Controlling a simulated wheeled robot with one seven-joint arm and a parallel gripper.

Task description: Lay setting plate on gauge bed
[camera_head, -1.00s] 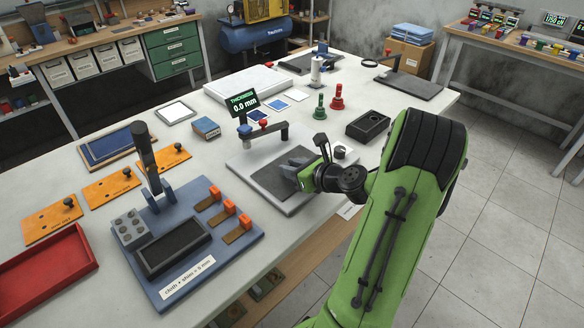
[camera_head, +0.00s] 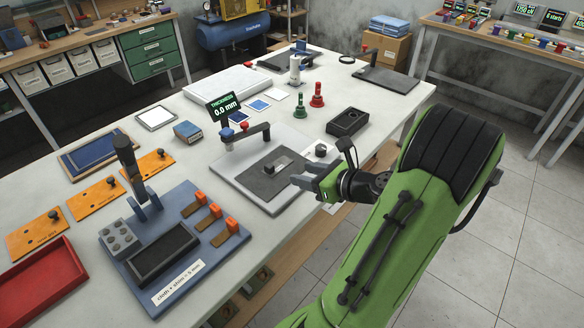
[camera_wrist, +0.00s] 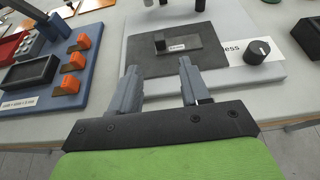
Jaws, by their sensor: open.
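The gauge bed (camera_head: 232,175) is a pale plate with a dark grey pad (camera_head: 261,183) on it. A small grey setting plate (camera_head: 282,162) lies on the dark pad. In the wrist view it shows on the pad (camera_wrist: 148,66) as a small block with a white label (camera_wrist: 177,44). My gripper (camera_head: 298,175) is open and empty, at the near right side of the pad and apart from the plate. Both fingers also show in the wrist view (camera_wrist: 158,68), with the plate beyond their tips.
A thickness display (camera_head: 223,106) reading 0.0 mm and a gauge arm (camera_head: 250,132) stand behind the pad. A black knob (camera_head: 321,150) is on the bed's right. A blue fixture (camera_head: 190,240) with orange clips stands left. A black tray (camera_head: 347,121) lies behind right.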

